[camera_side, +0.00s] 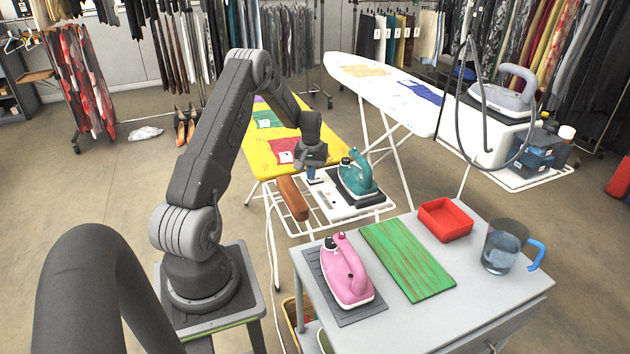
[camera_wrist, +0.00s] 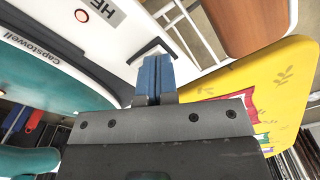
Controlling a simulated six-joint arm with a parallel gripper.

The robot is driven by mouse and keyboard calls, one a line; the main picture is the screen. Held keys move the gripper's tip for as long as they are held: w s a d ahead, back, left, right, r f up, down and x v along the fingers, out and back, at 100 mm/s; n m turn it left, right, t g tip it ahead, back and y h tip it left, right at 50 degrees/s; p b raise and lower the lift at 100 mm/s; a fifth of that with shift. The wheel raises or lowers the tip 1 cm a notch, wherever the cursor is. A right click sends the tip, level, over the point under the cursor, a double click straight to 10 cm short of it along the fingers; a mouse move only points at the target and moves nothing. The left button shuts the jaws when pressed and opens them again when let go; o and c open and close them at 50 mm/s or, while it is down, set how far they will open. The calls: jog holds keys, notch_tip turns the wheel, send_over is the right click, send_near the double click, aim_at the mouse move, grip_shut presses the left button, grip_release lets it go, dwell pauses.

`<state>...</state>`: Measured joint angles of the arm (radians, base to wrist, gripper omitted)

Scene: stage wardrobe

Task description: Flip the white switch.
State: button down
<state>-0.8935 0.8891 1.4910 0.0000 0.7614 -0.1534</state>
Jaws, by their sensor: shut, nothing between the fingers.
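A white panel (camera_side: 340,212) lies on the wire rack beside the teal iron (camera_side: 357,174). It carries small dark marks, too small to read in the side view. My gripper (camera_side: 312,176) points down over the panel's far left part. Its blue fingertips (camera_wrist: 158,62) are together and empty. I cannot tell whether they touch the panel.
The teal iron stands close right of my gripper. A brown padded board (camera_side: 293,198) lies to its left, and a yellow ironing board (camera_side: 270,150) is behind. A grey table (camera_side: 455,310) in front holds a pink iron (camera_side: 345,270), green board (camera_side: 408,260), red tray (camera_side: 446,221) and jug (camera_side: 504,247).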

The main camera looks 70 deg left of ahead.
jog(key=shift+f, duration=0.4)
jog(key=shift+r, duration=3.55)
